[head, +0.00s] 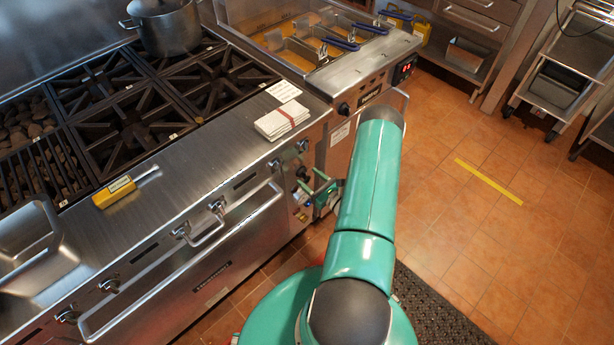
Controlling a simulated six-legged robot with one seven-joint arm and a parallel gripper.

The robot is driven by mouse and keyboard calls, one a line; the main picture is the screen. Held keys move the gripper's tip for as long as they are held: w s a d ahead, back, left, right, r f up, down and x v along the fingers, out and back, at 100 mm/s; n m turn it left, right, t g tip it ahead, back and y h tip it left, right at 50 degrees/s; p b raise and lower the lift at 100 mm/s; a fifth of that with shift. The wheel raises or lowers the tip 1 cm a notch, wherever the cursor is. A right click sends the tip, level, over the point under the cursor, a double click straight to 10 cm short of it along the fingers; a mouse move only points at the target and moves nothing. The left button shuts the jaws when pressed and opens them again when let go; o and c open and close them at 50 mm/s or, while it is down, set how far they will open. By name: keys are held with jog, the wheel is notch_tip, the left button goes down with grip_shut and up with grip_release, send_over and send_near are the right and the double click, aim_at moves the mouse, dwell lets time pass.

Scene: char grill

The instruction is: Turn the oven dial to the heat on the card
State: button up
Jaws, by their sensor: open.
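A white card (283,91) lies flat on the steel counter of the range; its writing is too small to read. Below it, the range's front panel carries several dark dials. One dark dial (301,172) is right by my gripper (314,191), at the panel's right end. My gripper is open, with its green fingers pointing left at the panel. I cannot tell whether they touch a dial. My arm hides part of the panel's right side, and the dial's markings cannot be made out.
A pot (167,27) stands on the burners. The oven handle (235,215) juts out. A fryer (310,48) stands beyond.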

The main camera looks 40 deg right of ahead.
jog(key=shift+w, duration=0.95)
jog(key=c, duration=1)
jog(key=shift+o, duration=0.2)
